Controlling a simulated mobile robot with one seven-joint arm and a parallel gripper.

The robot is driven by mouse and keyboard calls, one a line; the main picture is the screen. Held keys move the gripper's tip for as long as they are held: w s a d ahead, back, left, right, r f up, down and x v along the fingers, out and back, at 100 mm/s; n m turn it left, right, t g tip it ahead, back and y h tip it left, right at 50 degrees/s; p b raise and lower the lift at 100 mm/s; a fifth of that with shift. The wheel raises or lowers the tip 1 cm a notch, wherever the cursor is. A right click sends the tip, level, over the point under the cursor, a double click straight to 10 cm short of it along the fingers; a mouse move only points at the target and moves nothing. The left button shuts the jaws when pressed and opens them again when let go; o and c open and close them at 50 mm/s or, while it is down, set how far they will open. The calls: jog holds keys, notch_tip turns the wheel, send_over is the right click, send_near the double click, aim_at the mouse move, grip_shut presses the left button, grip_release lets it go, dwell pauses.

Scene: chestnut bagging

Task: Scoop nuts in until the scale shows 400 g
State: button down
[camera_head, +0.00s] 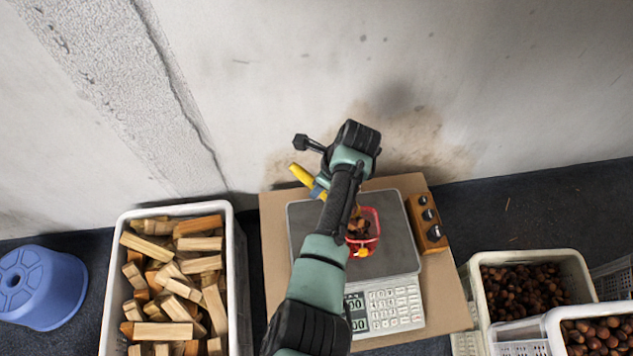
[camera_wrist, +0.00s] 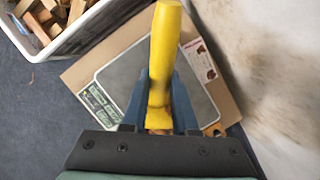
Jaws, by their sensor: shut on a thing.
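My gripper (camera_head: 320,188) is shut on the yellow handle (camera_head: 301,175) of a scoop, above the left part of the scale. In the wrist view the blue fingers (camera_wrist: 160,100) clamp the yellow handle (camera_wrist: 165,45) from both sides; the scoop's bowl is hidden. The scale (camera_head: 395,205) has a grey plate and a keypad in front. A red container (camera_head: 374,218) with brown nuts (camera_head: 358,230) stands on the plate, partly behind my arm. A small yellow-orange piece shows at its front. The display (camera_head: 351,312) is partly covered by my arm; only end digits "00" show, so I cannot read the weight.
Two white crates of nuts stand at the right, one behind (camera_head: 475,300) and one in front (camera_head: 551,330). A crate of wood blocks (camera_head: 232,270) and an upturned blue tub (camera_head: 50,290) are at the left. A wooden block with dark knobs (camera_head: 428,224) sits beside the scale. The wall is close behind.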

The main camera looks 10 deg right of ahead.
jog(key=shift+s+d+r+t+y, duration=0.3)
jog(key=shift+d+r+t+y, duration=0.1)
jog(key=shift+r+y, duration=0.15)
jog(key=shift+s+d+r+t+y, duration=0.3)
jog(key=shift+d+r+y, duration=0.15)
jog(key=shift+r, duration=0.1)
jog(key=shift+w+a+f+h, duration=0.3)
jog(key=shift+a+f, duration=0.05)
jog(key=shift+a, duration=0.15)
jog(key=f+g+h+b, duration=0.1)
jog(key=w+a+f+g+h+b, duration=0.1)
jog(key=h+b, duration=0.1)
jog(key=w+a+f+g+h+b, duration=0.1)
jog(key=f+b, duration=0.1)
jog(key=shift+a+g, duration=0.15)
jog(key=shift+g, duration=0.15)
jog(key=shift+h+b, duration=0.4)
jog(key=shift+b, duration=0.3)
jog(key=shift+a+r+g+h+b, duration=0.25)
jog(key=shift+g+h+b, duration=0.3)
jog(key=shift+b, duration=0.3)
notch_tip(320, 180, up, 4)
jog(key=p, duration=0.3)
jog(key=shift+f, duration=0.3)
